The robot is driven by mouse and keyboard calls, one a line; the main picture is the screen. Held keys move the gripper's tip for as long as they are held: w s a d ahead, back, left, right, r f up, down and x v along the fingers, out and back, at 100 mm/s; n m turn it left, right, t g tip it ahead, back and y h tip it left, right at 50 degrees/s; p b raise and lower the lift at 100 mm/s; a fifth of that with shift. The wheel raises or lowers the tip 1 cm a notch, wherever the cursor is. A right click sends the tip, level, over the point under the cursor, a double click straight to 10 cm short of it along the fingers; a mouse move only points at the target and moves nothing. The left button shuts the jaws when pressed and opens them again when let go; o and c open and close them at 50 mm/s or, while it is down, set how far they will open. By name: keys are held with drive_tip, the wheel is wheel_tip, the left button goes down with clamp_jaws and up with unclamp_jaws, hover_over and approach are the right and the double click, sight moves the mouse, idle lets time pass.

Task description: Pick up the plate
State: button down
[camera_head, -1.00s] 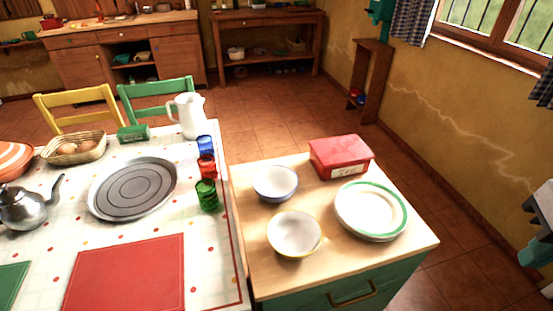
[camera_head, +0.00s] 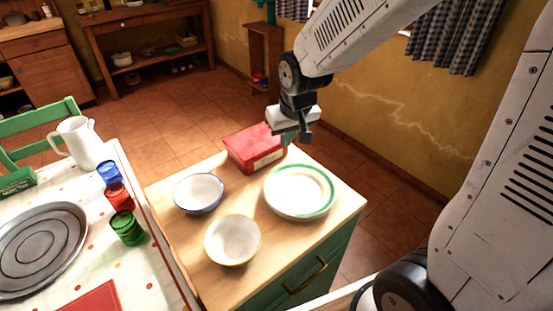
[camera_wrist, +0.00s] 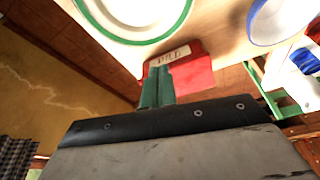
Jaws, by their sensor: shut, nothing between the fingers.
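The plate (camera_head: 299,191) is white with a green rim band and lies at the right of the wooden counter top; it looks like the top of a small stack. Its near part also shows at the top of the wrist view (camera_wrist: 135,14). My gripper (camera_head: 304,138) is above the far edge of the counter, beyond the plate and beside the red box. In the wrist view its green fingers (camera_wrist: 156,88) are together, with nothing between them, and overlap the red box in the picture. The gripper is apart from the plate.
A red box (camera_head: 250,148) stands behind the plate. A blue-rimmed bowl (camera_head: 199,193) and a yellow-rimmed bowl (camera_head: 232,240) stand left of it on the counter (camera_head: 280,240). Glasses, a white jug (camera_head: 81,141) and a grey tray (camera_head: 40,250) are on the left table.

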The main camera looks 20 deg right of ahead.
drive_tip(key=x, duration=0.4)
drive_tip(key=w+x, duration=0.1)
drive_tip(key=x, duration=0.8)
drive_tip(key=shift+w+a+r, duration=0.3)
